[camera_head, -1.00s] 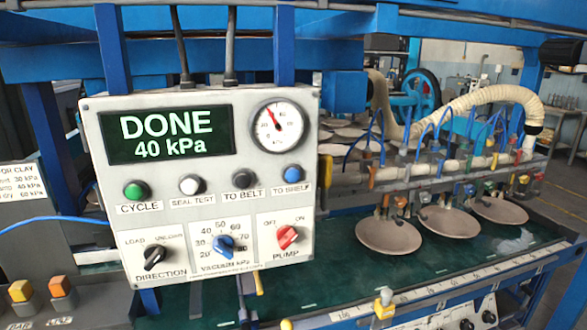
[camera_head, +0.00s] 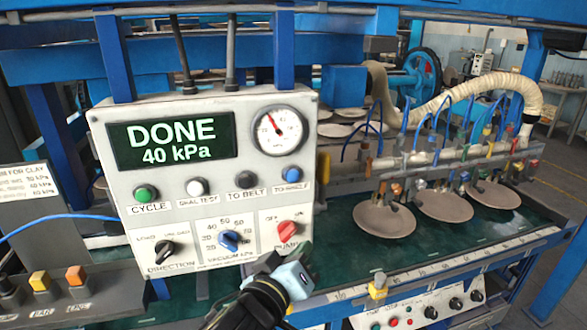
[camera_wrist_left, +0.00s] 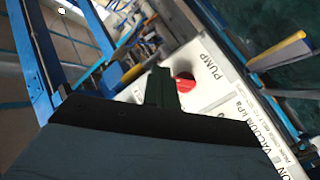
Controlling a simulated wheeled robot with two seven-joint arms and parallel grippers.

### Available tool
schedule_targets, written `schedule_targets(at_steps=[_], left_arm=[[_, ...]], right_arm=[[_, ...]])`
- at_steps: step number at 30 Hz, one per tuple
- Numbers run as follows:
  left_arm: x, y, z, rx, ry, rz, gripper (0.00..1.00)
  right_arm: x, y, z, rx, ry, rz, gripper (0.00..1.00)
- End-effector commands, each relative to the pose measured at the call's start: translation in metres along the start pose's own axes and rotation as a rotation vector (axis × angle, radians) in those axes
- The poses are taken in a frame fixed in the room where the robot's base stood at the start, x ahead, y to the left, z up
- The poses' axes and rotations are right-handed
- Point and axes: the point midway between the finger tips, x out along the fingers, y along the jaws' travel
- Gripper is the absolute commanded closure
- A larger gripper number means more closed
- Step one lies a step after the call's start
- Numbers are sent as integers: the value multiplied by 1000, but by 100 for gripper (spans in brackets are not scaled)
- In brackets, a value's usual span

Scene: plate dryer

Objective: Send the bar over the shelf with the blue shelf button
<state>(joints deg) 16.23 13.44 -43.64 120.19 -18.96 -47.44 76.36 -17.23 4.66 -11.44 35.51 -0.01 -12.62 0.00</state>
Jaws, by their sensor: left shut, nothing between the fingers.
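The blue TO SHELF button (camera_head: 293,175) is at the right end of the button row on the white control panel (camera_head: 205,262). The panel's green display (camera_head: 172,142) reads DONE, 40 kPa. The bar (camera_head: 440,172) with suction cups hangs at the right over the green belt, with plates under it. My left gripper (camera_head: 304,254) is shut and empty, in front of the panel's lower right corner, below the blue button and near the red PUMP knob (camera_head: 287,229). In the left wrist view the dark fingers (camera_wrist_left: 160,88) are close to the red knob (camera_wrist_left: 185,82). My right gripper is not seen.
The blue vacuum knob (camera_head: 229,240) and black direction knob (camera_head: 164,248) sit low on the panel. Yellow and orange buttons (camera_head: 76,275) stand at lower left. A second panel (camera_head: 420,308) is at lower right. A ribbed hose (camera_head: 460,103) hangs behind the bar.

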Motion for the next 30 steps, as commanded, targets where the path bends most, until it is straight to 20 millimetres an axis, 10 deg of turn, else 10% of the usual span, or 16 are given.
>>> schedule_targets(at_steps=[3,9,30], left_arm=[[-24,51,-34,-71,49,94,100],[-48,86,-56,-145,80,171,100],[-33,79,-71,-149,87,181,100]], right_arm=[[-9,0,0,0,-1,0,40],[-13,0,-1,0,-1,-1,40],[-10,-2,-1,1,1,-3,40]])
